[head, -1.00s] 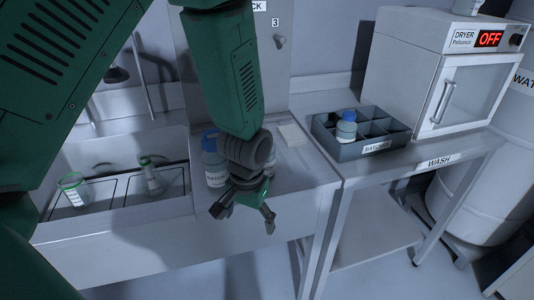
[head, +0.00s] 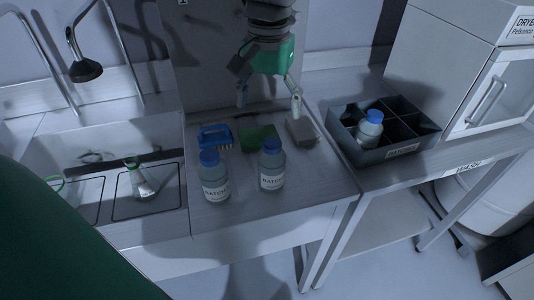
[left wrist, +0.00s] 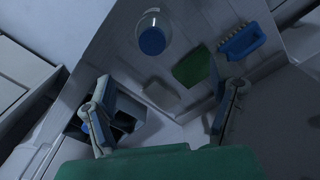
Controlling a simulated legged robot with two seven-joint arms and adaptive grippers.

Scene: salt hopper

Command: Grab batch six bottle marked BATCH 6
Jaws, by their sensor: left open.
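Two clear bottles with blue caps stand upright on the counter, a left bottle (head: 214,178) and a right bottle (head: 271,166). Their labels begin with BATCH, but I cannot read the numbers. A third blue-capped bottle (head: 370,130) stands in a divided dark bin (head: 393,152). My left gripper (head: 268,102) is open and empty, above the back of the counter behind the two bottles. In the left wrist view, one blue-capped bottle (left wrist: 152,38) shows from above, beyond the open fingers (left wrist: 160,95) and apart from them. My right gripper is not in view.
A blue brush (head: 215,136), a green sponge (head: 259,138) and a pale block (head: 301,131) lie behind the bottles. A sink with flasks (head: 143,180) is at left. A dryer (head: 490,85) stands at right. The counter in front of the bottles is clear.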

